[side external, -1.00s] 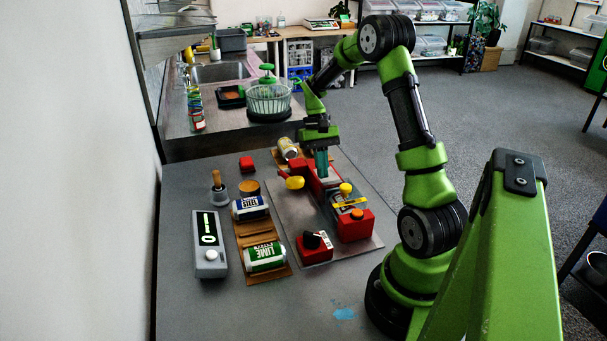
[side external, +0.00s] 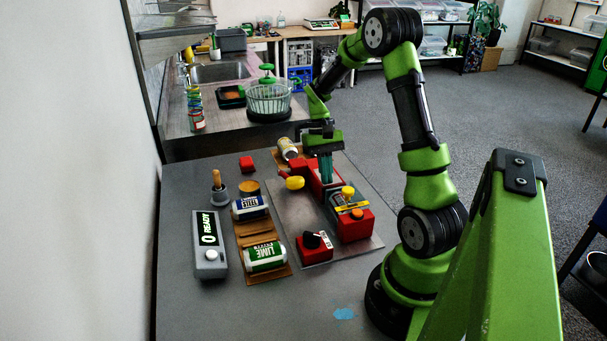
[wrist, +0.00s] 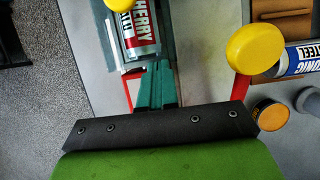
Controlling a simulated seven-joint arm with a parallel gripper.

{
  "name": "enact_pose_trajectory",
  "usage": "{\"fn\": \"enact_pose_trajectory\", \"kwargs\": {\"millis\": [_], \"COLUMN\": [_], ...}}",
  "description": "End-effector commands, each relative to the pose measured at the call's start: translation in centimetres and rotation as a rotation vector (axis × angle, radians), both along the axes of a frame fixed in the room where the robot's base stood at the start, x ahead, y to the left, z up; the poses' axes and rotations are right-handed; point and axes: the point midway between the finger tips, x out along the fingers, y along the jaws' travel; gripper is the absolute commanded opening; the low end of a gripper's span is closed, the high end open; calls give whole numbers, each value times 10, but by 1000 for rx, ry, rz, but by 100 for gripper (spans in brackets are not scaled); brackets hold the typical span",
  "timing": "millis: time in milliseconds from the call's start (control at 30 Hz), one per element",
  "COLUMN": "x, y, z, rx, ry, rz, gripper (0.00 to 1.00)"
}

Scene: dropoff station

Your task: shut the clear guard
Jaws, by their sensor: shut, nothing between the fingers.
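The clear guard (side external: 335,212) is a greyish see-through panel on the red press, and it appears to lie over the can bay. In the wrist view, a can with a red CHERRY label (wrist: 144,32) lies in the bay, with a yellow knob (wrist: 118,4) above it. That knob also shows in the side view (side external: 347,191). My gripper (side external: 327,180) is shut and empty, pointing down beside the far end of the guard. In the wrist view, its teal fingers (wrist: 155,85) are close to the guard's near edge; contact cannot be told.
A yellow-ended lever (side external: 295,183) stands left of my gripper. A red box with a black knob (side external: 314,245) is at the front of the plate. A lime can (side external: 265,257) and a blue-labelled can (side external: 250,208) lie on a wooden rack.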

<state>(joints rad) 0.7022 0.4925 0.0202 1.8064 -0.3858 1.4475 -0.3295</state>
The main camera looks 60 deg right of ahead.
Motion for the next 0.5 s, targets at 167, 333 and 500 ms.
{"fn": "enact_pose_trajectory", "kwargs": {"millis": [167, 333, 500], "x": [3, 19, 36], "y": [-3, -19, -36], "z": [0, -1, 22], "rx": [0, -1, -6], "ry": [0, 0, -4], "rz": [-1, 0, 0], "gripper": [0, 0, 0]}}
